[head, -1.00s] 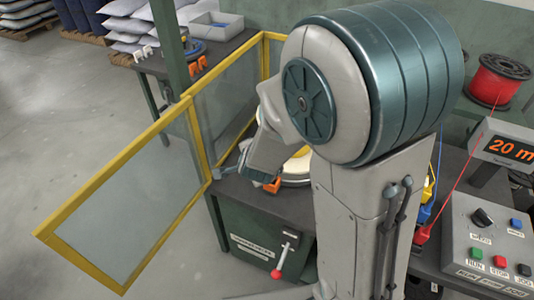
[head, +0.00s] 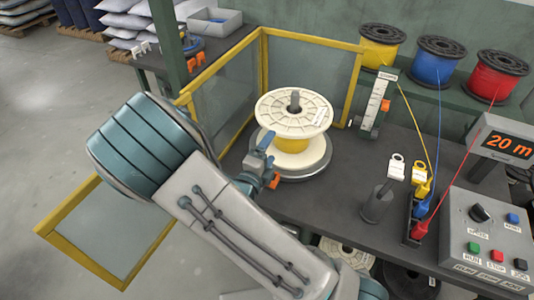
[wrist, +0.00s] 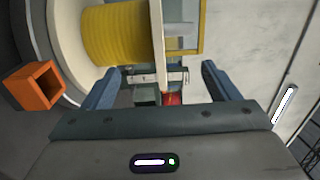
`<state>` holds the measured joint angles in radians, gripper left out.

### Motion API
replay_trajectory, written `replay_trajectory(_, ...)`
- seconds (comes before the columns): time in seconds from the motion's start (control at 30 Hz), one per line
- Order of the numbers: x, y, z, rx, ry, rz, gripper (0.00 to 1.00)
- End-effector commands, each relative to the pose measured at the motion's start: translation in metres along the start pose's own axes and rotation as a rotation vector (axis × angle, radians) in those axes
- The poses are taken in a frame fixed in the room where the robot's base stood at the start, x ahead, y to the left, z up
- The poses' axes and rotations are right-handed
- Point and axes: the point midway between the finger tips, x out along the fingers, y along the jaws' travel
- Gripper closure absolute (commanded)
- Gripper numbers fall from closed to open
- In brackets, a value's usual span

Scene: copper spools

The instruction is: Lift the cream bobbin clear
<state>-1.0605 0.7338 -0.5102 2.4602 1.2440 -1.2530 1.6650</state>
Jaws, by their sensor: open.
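The cream bobbin (head: 304,120), wound with yellow wire, stands upright around a grey spindle (head: 294,100) on a round grey turntable (head: 318,169) in the head view. My gripper (head: 265,148) is at its near left side, open and empty. In the wrist view, the bobbin's yellow winding (wrist: 118,32) and cream flanges fill the upper left. One flange edge shows between the open fingers of my gripper (wrist: 160,70) in the picture. I cannot tell whether the fingers reach around it. The bobbin's underside is hidden.
Yellow-framed clear guards (head: 310,72) stand behind and left of the bobbin. An orange hollow block (wrist: 35,88) is close beside my gripper. A scale post (head: 375,105) and a dark post with a white tag (head: 377,204) stand to the right. Dark table lies bare between.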

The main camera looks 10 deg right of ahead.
Motion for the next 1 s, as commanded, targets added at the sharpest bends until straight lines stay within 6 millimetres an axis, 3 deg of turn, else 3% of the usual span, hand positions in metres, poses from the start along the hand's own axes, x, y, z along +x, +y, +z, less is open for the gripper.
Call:
replay_trajectory(0.5, 0.072, -0.001, 0.0, -0.003, 0.001, 0.001, 0.18)
replay_trajectory(0.7, 0.085, 0.0, 0.0, -0.002, 0.0, 0.002, 0.18)
replay_trajectory(1.0, 0.087, 0.001, 0.0, -0.002, 0.0, 0.003, 0.18)
